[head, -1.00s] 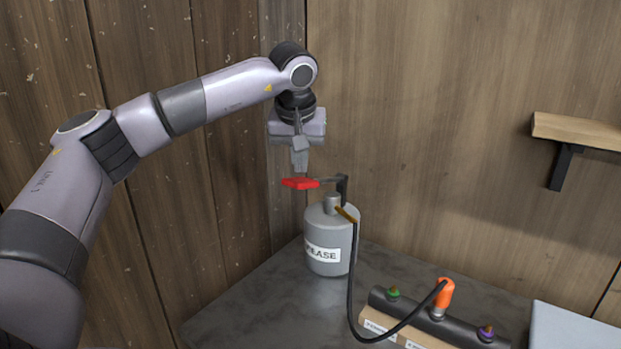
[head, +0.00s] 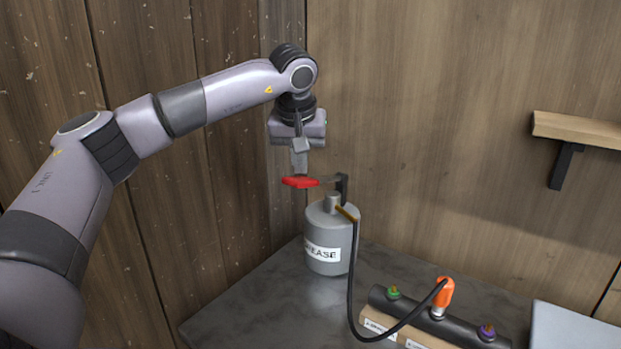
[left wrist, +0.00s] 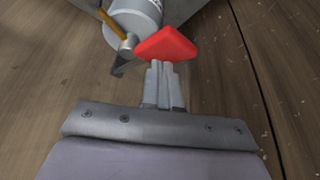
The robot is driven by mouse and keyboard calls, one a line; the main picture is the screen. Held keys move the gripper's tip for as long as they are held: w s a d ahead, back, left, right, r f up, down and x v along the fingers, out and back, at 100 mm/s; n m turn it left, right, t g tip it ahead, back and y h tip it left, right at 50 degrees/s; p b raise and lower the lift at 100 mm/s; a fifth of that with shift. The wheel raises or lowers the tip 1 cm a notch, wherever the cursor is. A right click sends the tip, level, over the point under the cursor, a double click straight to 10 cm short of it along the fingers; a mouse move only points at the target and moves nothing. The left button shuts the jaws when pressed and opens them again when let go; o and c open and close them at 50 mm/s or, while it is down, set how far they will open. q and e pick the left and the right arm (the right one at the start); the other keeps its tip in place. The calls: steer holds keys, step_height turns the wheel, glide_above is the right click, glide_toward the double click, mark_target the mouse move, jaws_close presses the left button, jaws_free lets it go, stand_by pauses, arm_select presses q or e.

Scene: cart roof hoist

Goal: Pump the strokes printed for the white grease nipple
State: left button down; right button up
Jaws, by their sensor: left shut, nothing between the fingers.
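The grey grease pump (head: 328,240) stands on the dark bench against the wall corner, with a label on its front. Its lever ends in a red handle (head: 300,182), roughly level; the handle also shows in the left wrist view (left wrist: 166,44). My left gripper (head: 300,170) is shut and empty, pointing down with its fingertips at or just above the red handle. I cannot tell whether they touch. A black hose runs from the pump to an orange coupler (head: 444,293) on the dark bar (head: 465,327). A white nipple is not visible. My right gripper is not in view.
A green nipple (head: 393,293) and a purple nipple (head: 487,332) stand on the bar on either side of the coupler. Wooden label plates (head: 378,325) lie in front, too small to read. A wooden shelf (head: 575,130) is at the right. The bench's left part is clear.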

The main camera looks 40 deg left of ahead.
arm_select(q)
step_height(320, 180, down, 8)
steer(key=b, duration=0.3)
steer(key=shift+r, duration=0.25)
step_height(320, 180, up, 8)
steer(key=p, duration=0.8)
steer(key=shift+r, duration=0.15)
steer(key=shift+f+b, duration=0.25)
steer(key=shift+b, duration=0.05)
